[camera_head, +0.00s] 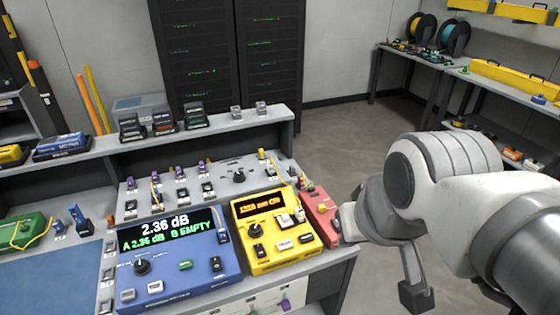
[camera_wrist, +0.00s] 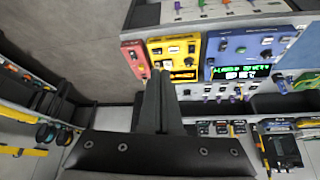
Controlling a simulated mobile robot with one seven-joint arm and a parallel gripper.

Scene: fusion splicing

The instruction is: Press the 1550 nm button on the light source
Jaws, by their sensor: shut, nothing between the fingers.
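The light source appears to be the yellow unit (camera_head: 268,262) on the bench, with an orange lit display whose text is too blurred to read surely. It has a dark knob and several small buttons on its face; their labels are too small to read. In the wrist view, the yellow unit (camera_wrist: 172,46) is upside down at the upper middle. My gripper (camera_wrist: 158,74) is shut and empty, its fingertips overlapping the unit's display edge in the picture. I cannot tell the gap.
A blue meter (camera_head: 190,275) reading 2.36 dB stands left of the yellow unit. A small red unit (camera_head: 318,208) stands to its right, close to my arm. A raised shelf (camera_head: 215,122) with small devices runs behind. Open floor (camera_head: 345,125) lies beyond the bench.

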